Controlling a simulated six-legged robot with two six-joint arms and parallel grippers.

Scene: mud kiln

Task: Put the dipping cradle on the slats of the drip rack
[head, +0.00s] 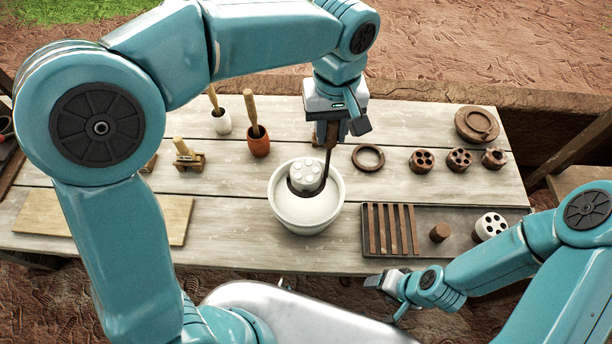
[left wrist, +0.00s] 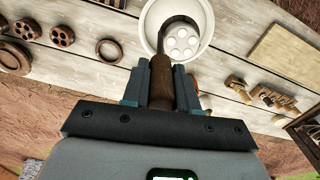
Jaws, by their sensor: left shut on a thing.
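My left gripper (head: 333,132) is shut on the brown handle of the dipping cradle (left wrist: 161,80), above the white bowl (head: 308,222). The cradle's thin dark rod runs down into the bowl. A white round piece with several round marks on top (head: 306,174) is at its lower end, inside the bowl; the cradle's bottom is hidden. The same piece shows in the left wrist view (left wrist: 180,43). The drip rack, with brown parallel slats (head: 390,230), is right of the bowl, its slats bare. My right gripper (head: 376,282) is in front of the table; its jaw opening is unclear.
The rack's grey tray (head: 462,219) also holds a brown cylinder (head: 439,233) and a white holed piece (head: 490,226). Behind are a brown ring (head: 368,157) and brown holed pieces (head: 421,160). Pots with handled tools (head: 258,145) and a board (head: 178,221) are left.

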